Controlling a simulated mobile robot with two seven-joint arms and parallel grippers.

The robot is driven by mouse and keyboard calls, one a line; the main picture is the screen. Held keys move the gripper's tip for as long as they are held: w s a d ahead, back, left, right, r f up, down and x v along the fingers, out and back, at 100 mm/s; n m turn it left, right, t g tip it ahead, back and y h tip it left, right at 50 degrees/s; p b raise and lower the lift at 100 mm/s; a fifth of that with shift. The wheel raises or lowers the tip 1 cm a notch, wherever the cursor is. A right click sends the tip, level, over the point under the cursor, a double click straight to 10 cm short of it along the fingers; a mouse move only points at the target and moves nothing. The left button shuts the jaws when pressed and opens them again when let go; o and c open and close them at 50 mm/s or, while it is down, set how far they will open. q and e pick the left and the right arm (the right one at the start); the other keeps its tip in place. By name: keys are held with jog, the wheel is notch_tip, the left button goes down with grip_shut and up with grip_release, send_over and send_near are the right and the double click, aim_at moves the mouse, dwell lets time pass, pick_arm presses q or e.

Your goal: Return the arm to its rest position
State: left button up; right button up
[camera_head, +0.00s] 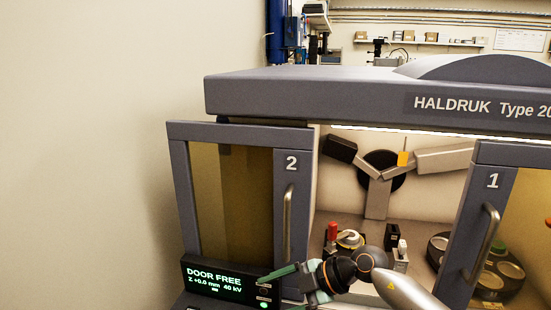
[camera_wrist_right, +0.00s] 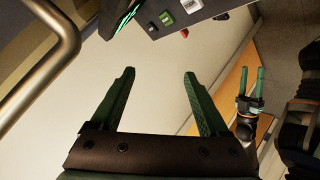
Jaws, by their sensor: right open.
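My right arm (camera_head: 405,288) comes in from the lower right in the head view. Its gripper (camera_head: 272,295) points left, in front of the machine below door 2 and beside the display panel. One green finger shows clearly; the other is partly cut off by the lower edge. In the right wrist view the right gripper (camera_wrist_right: 159,73) is open, with nothing between its fingers. My left gripper (camera_wrist_right: 252,70) shows at the right of that view, fingers apart and empty, clear of the machine. It is not in the head view.
Door 2 (camera_head: 292,250) and door 1 (camera_head: 487,190) have bar handles (camera_head: 287,213) and stand apart, with the chamber visible between them. The display (camera_head: 213,277) reads DOOR FREE. A handle (camera_wrist_right: 62,60) and panel buttons (camera_wrist_right: 167,18) lie near the right gripper. A pale wall is at left.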

jog(key=s+a+r+t+y, duration=0.2)
jog(key=a+r+t+y, duration=0.1)
jog(key=a+r+y, duration=0.25)
jog(key=w+d+r+m+t+h, duration=0.1)
jog(key=d+r+m+t, duration=0.55)
jog(key=m+t, duration=0.35)
jog(key=s+d+f+m+t+h, duration=0.2)
jog(key=s+d+f+m+h, duration=0.1)
jog(key=d+f+m+h, duration=1.1)
jog(key=s+d+f+g+h, duration=0.3)
jog(key=s+d+f+g, duration=0.4)
jog(key=s+f, duration=0.25)
jog(key=s+f+n+g+y, duration=0.1)
jog(key=s+f+g, duration=0.15)
jog(key=s, duration=0.55)
jog(key=s+f+n+g+y, duration=0.15)
jog(key=s+g, duration=0.25)
jog(key=s, duration=0.5)
jog(key=w+a+f+t, duration=0.2)
jog(key=f, duration=0.3)
jog(key=w+a+f+t+y, duration=0.1)
jog(key=w+a+f+t, duration=0.1)
jog(key=f, duration=0.4)
jog(key=shift+w+a+f+m+t, duration=0.3)
jog(key=shift+w+a+m+t, duration=0.15)
jog(key=shift+t, duration=0.3)
